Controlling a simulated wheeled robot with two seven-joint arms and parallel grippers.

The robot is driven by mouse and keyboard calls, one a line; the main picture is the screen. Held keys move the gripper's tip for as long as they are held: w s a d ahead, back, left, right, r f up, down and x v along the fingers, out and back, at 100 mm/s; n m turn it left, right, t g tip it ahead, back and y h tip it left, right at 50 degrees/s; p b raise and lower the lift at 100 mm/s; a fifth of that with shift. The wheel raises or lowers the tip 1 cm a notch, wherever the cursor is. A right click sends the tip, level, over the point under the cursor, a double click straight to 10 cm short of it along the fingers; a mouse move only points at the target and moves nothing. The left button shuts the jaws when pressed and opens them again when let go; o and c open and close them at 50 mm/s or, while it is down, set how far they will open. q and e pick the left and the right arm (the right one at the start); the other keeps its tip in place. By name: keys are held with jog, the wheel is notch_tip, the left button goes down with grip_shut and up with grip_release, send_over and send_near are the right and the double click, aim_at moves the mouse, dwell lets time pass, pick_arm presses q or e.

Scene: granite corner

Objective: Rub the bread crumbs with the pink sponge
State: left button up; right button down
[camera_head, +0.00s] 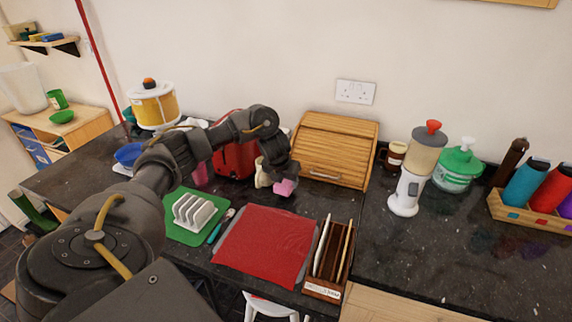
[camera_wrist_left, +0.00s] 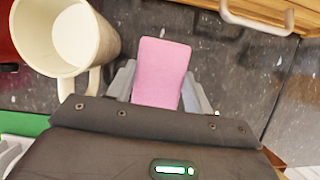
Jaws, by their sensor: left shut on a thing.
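The pink sponge (camera_head: 286,187) is held in my left gripper (camera_head: 283,181), above the dark granite counter in front of the wooden bread bin. In the left wrist view the sponge (camera_wrist_left: 161,72) stands out between the two grey fingers of the gripper (camera_wrist_left: 162,85), which are shut on it. A few small pale specks show on the dark counter (camera_wrist_left: 225,60) in the wrist view; I cannot tell whether they are bread crumbs or the stone's pattern. My right gripper is not in view.
A cream mug (camera_wrist_left: 72,38) stands close left of the sponge. The bread bin (camera_head: 334,150) is behind, and a red toaster (camera_head: 235,158) is left of it. A red mat (camera_head: 262,245), a wooden rack (camera_head: 325,288) and a white toast rack (camera_head: 194,211) on a green board lie in front.

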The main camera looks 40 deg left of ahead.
pick_arm(q)
jog(key=shift+r+p, duration=1.9)
jog(key=shift+r, duration=0.65)
